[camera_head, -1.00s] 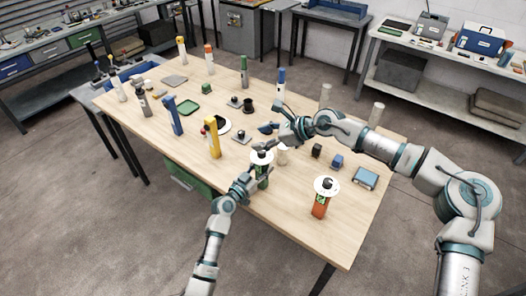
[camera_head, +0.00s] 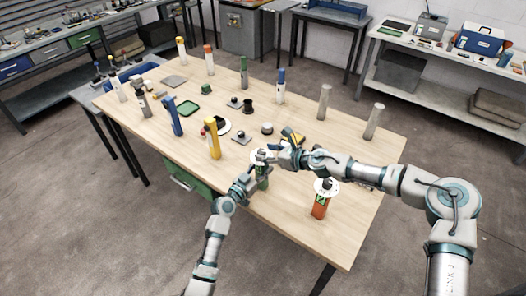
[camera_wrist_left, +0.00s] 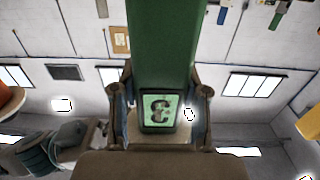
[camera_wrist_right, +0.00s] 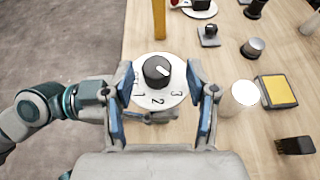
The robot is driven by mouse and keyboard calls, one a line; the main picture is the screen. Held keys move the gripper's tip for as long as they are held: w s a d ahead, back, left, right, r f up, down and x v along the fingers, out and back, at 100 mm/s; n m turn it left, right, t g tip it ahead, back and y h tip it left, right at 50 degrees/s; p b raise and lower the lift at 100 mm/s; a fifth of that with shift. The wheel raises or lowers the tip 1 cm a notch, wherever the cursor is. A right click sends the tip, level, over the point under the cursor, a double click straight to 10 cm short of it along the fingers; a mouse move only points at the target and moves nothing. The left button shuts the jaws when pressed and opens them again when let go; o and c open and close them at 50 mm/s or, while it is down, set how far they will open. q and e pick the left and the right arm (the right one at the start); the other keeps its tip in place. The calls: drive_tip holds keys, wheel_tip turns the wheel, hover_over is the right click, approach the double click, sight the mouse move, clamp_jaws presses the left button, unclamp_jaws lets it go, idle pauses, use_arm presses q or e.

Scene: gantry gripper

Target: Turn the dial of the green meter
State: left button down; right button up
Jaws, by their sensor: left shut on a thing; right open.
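The green meter (camera_head: 263,183) stands upright near the table's front edge. My left gripper (camera_wrist_left: 160,110) is shut on its green post, around the numbered label. In the right wrist view its white dial plate (camera_wrist_right: 142,88) bears the numbers 1, 2 and 3. A black knob (camera_wrist_right: 156,70) with a white mark sits in the middle of the plate, the mark pointing to the upper right. My right gripper (camera_wrist_right: 158,100) is open above the dial, a finger on each side of the knob. In the head view my right gripper (camera_head: 275,151) partly hides the dial.
An orange meter (camera_head: 320,207) with a white dial stands to the right. A yellow post (camera_head: 214,140) stands to the left. A yellow-topped block (camera_wrist_right: 277,91) and a white cylinder (camera_wrist_right: 241,97) are close to my right gripper. The table's right front is mostly clear.

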drive_tip(key=shift+x, duration=1)
drive_tip(key=shift+w, duration=0.1)
clamp_jaws()
drive_tip(key=shift+d, duration=0.1)
